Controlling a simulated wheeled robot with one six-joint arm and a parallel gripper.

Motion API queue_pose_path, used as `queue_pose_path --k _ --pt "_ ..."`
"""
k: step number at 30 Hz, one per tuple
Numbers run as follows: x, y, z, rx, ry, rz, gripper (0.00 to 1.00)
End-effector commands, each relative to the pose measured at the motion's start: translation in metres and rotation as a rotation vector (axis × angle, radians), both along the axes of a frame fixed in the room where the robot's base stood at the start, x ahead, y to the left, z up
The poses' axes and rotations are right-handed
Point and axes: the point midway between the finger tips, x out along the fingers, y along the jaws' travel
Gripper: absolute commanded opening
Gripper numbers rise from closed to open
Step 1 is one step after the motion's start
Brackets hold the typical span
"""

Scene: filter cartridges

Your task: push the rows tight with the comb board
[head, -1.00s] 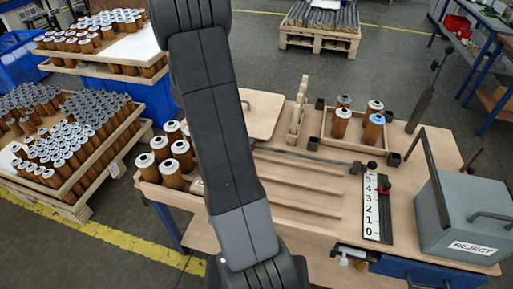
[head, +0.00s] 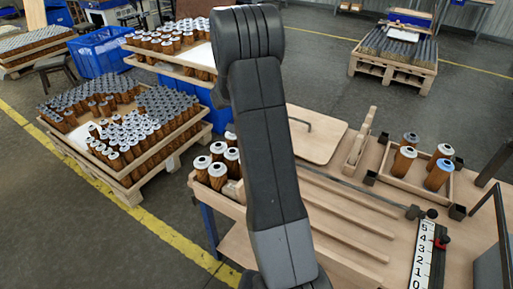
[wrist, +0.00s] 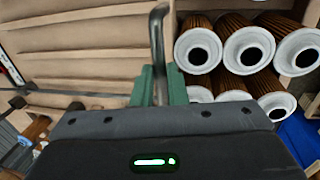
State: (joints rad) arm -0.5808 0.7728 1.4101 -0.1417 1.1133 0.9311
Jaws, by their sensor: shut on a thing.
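My gripper (wrist: 159,88) shows in the wrist view with its green fingers shut on a bent grey metal rod (wrist: 158,45). What the rod belongs to is hidden behind the gripper body. In the head view my arm covers the gripper. Lanes between wooden strips (head: 345,215) run along the bench and look empty where visible. White-topped brown cartridges (head: 217,172) stand at the bench's left end; white-ringed cartridges (wrist: 246,47) fill the right of the wrist view. A wooden piece with an uneven edge (head: 357,150) stands behind the lanes; I cannot tell whether it is the comb board.
A flat board with a handle (head: 318,145) lies at the back. A wooden tray (head: 408,187) holds several cartridges, one blue-topped. A numbered scale (head: 422,258) and a thin bar (head: 365,190) border the lanes. Loaded pallets (head: 135,180) stand left; floor between is clear.

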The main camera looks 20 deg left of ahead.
Motion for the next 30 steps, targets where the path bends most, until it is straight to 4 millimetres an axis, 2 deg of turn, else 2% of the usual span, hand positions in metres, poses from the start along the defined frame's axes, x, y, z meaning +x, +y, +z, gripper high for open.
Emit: queue_pose_path --k 1,3,4,12,16,20,30 --pt "0.002 0.0 0.002 0.003 -0.006 0.001 0.18" --pt "0.002 0.0 0.001 0.002 -0.006 0.001 0.32" --pt "0.002 0.0 0.001 0.002 -0.005 0.001 0.34" --pt "0.001 0.0 0.001 0.001 -0.003 0.001 0.34" --pt "0.002 0.002 0.01 0.002 -0.005 0.001 0.34" --pt "0.003 0.006 0.032 0.004 -0.007 0.0 0.34" --pt "0.007 0.021 0.106 0.002 -0.007 0.001 0.34"
